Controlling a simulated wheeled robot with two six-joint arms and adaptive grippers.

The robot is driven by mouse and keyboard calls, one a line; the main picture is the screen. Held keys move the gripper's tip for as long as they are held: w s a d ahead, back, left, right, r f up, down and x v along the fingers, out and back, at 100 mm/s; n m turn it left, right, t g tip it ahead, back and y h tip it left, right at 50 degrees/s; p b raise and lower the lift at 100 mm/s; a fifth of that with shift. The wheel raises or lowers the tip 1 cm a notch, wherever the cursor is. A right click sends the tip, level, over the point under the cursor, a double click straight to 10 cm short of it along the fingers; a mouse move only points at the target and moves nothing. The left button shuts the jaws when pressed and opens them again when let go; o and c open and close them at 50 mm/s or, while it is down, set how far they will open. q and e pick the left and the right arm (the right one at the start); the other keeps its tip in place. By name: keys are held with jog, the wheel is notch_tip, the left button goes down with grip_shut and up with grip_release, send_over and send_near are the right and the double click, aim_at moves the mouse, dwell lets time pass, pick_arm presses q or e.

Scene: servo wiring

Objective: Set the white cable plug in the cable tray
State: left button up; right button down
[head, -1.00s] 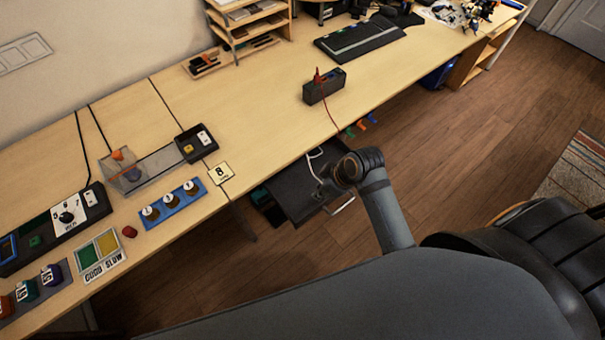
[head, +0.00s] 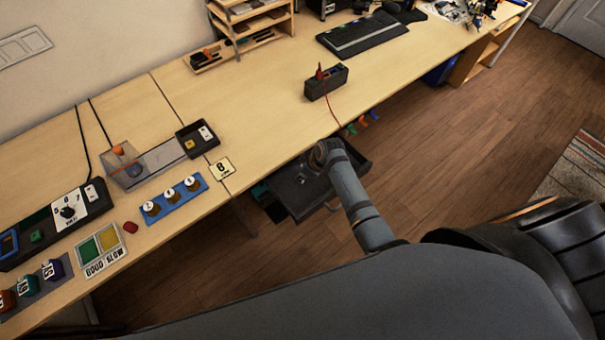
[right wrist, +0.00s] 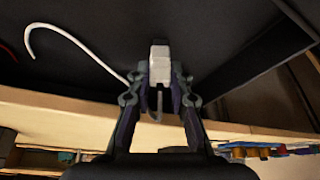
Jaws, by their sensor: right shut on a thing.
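The white cable plug (right wrist: 159,65) is between the fingertips of my right gripper (right wrist: 160,82) in the right wrist view. The gripper is shut on it, and a white cable (right wrist: 75,40) curves off to the left. A dark surface, apparently the black cable tray (right wrist: 235,30), fills the background behind the plug. I cannot tell whether the plug touches it. In the head view the black tray (head: 292,199) is below the desk's front edge. My right wrist is above it and hides the gripper and plug. My left gripper is not in view.
The wooden desk (head: 250,120) overhangs the back of the tray. A dark box with a red lead (head: 326,84) stands on the desk above. Small coloured hooks (head: 363,122) hang at the edge to the right. Open wooden floor (head: 440,170) lies to the right.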

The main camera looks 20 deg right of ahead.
jog(key=c, duration=1.2)
grip_release()
jog(key=p+v, duration=0.1)
jog(key=v, duration=1.1)
jog(key=shift+r, duration=0.1)
